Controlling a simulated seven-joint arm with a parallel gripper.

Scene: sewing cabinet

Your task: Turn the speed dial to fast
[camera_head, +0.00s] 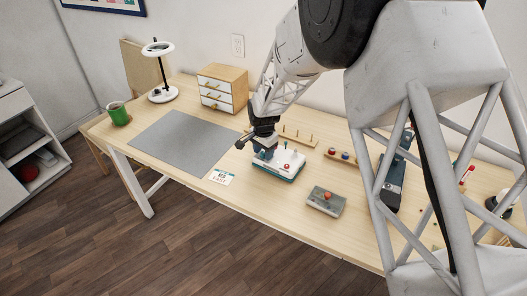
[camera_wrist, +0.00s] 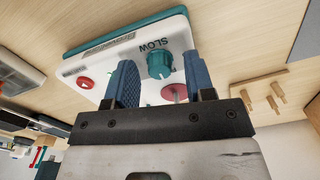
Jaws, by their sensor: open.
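The white control box with a teal base (camera_head: 283,175) stands on the table, under my gripper (camera_head: 263,152). In the wrist view the white box (camera_wrist: 105,65) carries a teal dial (camera_wrist: 158,66) with the word SLOW printed beside it. My gripper (camera_wrist: 160,62) is open, its two blue fingers on either side of the dial in the picture, with gaps showing. I cannot tell whether either finger touches it. A red button (camera_wrist: 86,82) is on the box left of the fingers. A red disc (camera_wrist: 174,92) shows between the fingers. No FAST label is visible; part of the box is hidden by my gripper.
A grey box with a red knob (camera_head: 325,201) stands right of the control box. A small card (camera_head: 220,177) lies to its left, by the grey mat (camera_head: 180,142). A peg rack (camera_head: 298,138) is behind.

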